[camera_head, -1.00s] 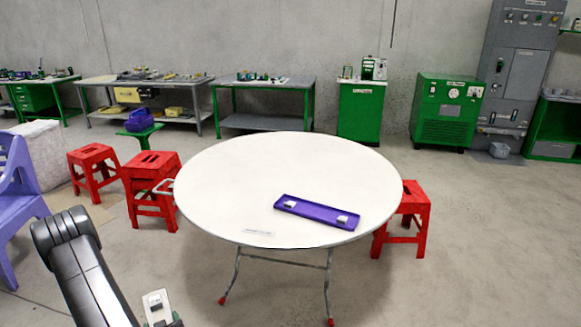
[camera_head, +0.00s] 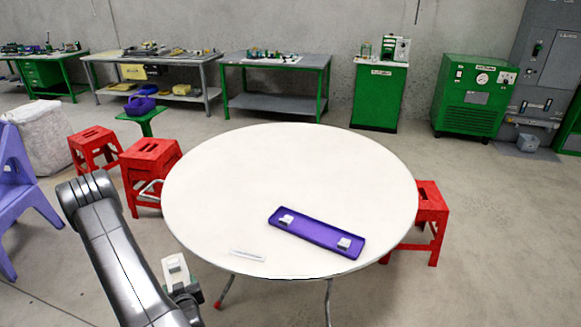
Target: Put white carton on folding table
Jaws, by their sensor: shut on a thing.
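The folding table (camera_head: 230,180) is round and white with thin metal legs, and stands in the middle of the view. My gripper (camera_head: 184,286) is low in the view, in front of the table's front left edge and partly hidden by my arm. It is shut on a small white carton (camera_head: 173,268), which shows just left of the table's rim in the picture. The fingertips themselves are hard to make out.
A purple tray (camera_head: 310,234) with two small white items lies on the table's front right, near a flat label (camera_head: 247,255). Red stools (camera_head: 150,165) and (camera_head: 430,215) flank the table. A purple chair (camera_head: 22,190) stands at left. The table's left and back are bare.

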